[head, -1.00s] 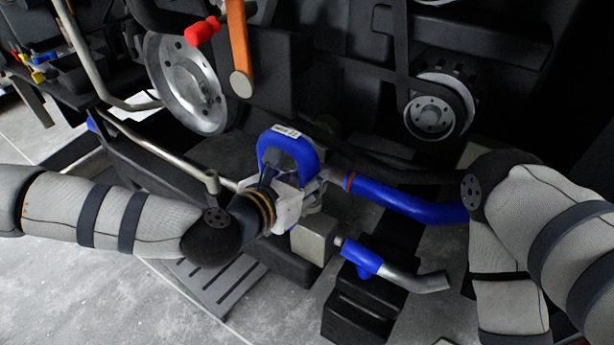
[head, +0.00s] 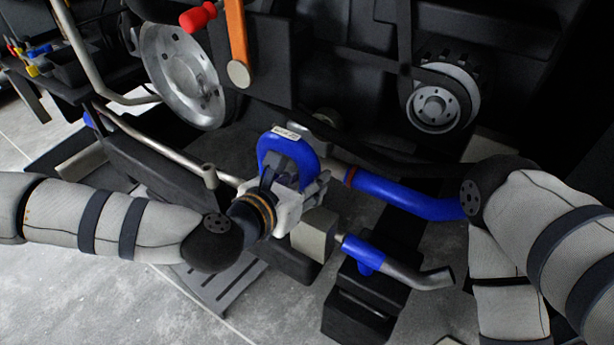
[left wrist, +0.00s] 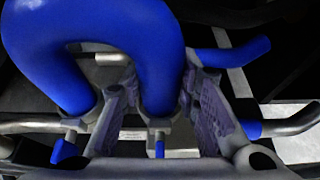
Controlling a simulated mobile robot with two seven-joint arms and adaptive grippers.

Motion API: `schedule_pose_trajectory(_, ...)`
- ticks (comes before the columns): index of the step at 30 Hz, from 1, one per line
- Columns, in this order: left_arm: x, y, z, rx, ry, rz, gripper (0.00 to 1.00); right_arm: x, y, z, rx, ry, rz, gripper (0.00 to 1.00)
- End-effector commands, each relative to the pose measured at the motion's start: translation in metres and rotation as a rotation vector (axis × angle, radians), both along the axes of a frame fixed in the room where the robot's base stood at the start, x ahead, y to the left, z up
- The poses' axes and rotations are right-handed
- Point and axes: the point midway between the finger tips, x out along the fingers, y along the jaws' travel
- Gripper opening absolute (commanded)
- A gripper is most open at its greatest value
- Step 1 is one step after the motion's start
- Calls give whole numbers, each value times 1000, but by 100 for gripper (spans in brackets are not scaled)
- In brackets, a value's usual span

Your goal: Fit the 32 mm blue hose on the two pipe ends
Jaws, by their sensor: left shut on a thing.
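The blue hose (head: 270,147) is a thick U-bend with a white label on its top. My left gripper (head: 292,180) is shut on it, with one leg between the fingers. In the left wrist view the hose (left wrist: 60,60) fills the upper left, and the fingers (left wrist: 165,95) stand on both sides of its right leg. Metal pipe (head: 165,150) runs from the left towards the gripper. Another pipe (head: 332,170) lies just right of the gripper and joins a blue hose section. Whether the held hose touches either pipe end cannot be told. My right gripper is out of view.
A fixed blue hose (head: 410,200) runs right towards my right arm. A lower metal pipe (head: 420,278) with a blue sleeve (head: 362,252) sits above a black block (head: 360,310). Pulleys (head: 433,106) and dark machinery stand behind. Open grey floor lies at lower left.

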Motion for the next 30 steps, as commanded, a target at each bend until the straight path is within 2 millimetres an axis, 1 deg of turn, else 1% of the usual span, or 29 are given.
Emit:
schedule_pose_trajectory(1,0,0,-5,-1,3,0,0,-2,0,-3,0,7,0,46)
schedule_pose_trajectory(2,0,0,-6,-1,2,1,0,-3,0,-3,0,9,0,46)
schedule_pose_trajectory(15,0,0,-6,1,1,0,0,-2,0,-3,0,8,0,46)
schedule_pose_trajectory(22,-1,0,-11,1,5,1,0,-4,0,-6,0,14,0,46)
schedule_pose_trajectory(23,-1,0,-11,1,5,1,34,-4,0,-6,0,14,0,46)
schedule_pose_trajectory(24,-1,0,-11,1,5,1,43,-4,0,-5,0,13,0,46)
schedule_pose_trajectory(25,-1,0,-11,2,6,1,49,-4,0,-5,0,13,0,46)
schedule_pose_trajectory(26,-1,0,-11,2,7,0,52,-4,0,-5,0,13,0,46)
schedule_pose_trajectory(30,-2,0,-12,3,9,-2,52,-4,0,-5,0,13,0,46)
